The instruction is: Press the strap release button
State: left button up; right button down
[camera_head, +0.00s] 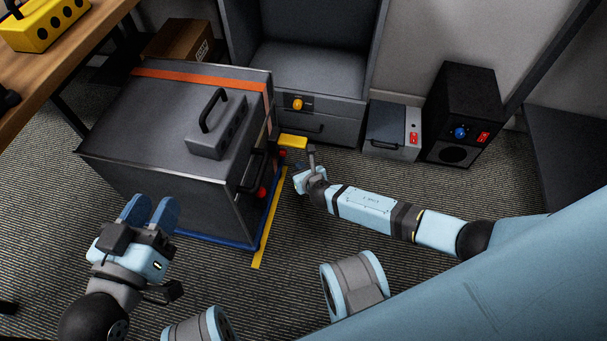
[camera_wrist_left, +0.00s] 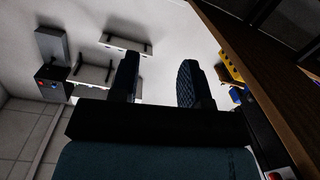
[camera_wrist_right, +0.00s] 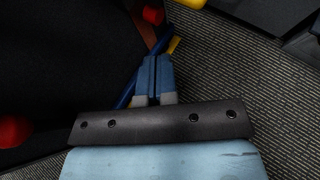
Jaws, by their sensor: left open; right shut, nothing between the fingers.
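A dark grey case (camera_head: 150,115) stands on the floor with an orange strap (camera_head: 200,77) across its far end and down its right side. A small red button (camera_head: 282,153) sits low on that side by the strap; it also shows at the top of the right wrist view (camera_wrist_right: 152,15). Another red knob (camera_head: 262,192) is nearer, below the side handle, and shows at the left edge of the right wrist view (camera_wrist_right: 12,130). My right gripper (camera_wrist_right: 155,62) is shut and empty, its tips pointing toward the far red button, apparently short of it. My left gripper (camera_head: 150,208) is open and empty before the case.
A black-handled grey block (camera_head: 217,130) is on the case top. A blue edge and yellow floor strip (camera_head: 270,220) run along the case. Behind are a yellow block (camera_head: 293,142), a grey cabinet (camera_head: 320,115), a grey box (camera_head: 390,135) and a black speaker-like box (camera_head: 465,110).

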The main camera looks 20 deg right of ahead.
aim_at(288, 155)
jog(key=b+x, duration=0.4)
jog(key=x, duration=0.4)
jog(key=shift+f, duration=0.2)
jog(key=shift+w+f+b, duration=0.1)
jog(key=shift+w+b, duration=0.3)
jog(key=shift+b, duration=0.05)
pick_arm(q)
jog(key=w+m, duration=0.1)
jog(key=a+m+t, duration=0.1)
jog(key=w+m+t+h, duration=0.1)
jog(key=shift+w+a+r+m, duration=0.3)
jog(key=shift+a+r+m, duration=0.05)
jog(key=shift+m, duration=0.05)
